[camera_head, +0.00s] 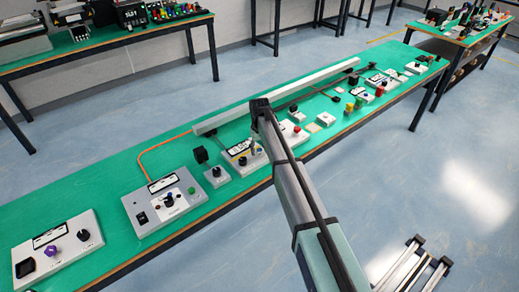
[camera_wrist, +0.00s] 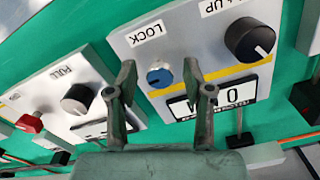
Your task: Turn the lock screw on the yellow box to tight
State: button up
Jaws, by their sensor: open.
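The box with a yellow stripe (camera_wrist: 215,45) is light grey and fills the upper right of the wrist view, seen upside down. Its small blue lock screw (camera_wrist: 160,75) carries a white pointer mark and sits beside the LOCK label. My gripper (camera_wrist: 160,72) is open, with one finger on each side of the blue screw in the picture. I cannot tell whether the fingers touch it. The same box shows in the head view (camera_head: 235,161), partly hidden by my arm and gripper.
A larger black knob (camera_wrist: 250,40) sits on the same box, with a display plate (camera_wrist: 220,100) near it. A neighbouring white box has a PULL label, a black knob (camera_wrist: 77,99) and a red button (camera_wrist: 29,123). Several other boxes stand along the green bench (camera_head: 95,190).

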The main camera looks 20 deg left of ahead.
grip_shut()
jog(key=shift+m, duration=0.3)
jog(key=m+b, duration=0.1)
jog(key=m, duration=0.2)
jog(key=shift+f, duration=0.1)
jog(key=m+b, duration=0.1)
jog(key=m, duration=0.4)
jog(key=shift+a+m, duration=0.1)
jog(key=shift+m, duration=0.3)
jog(key=m, duration=0.4)
jog(key=shift+m+b, duration=0.3)
jog(key=shift+b, duration=0.1)
jog(key=shift+m, duration=2.1)
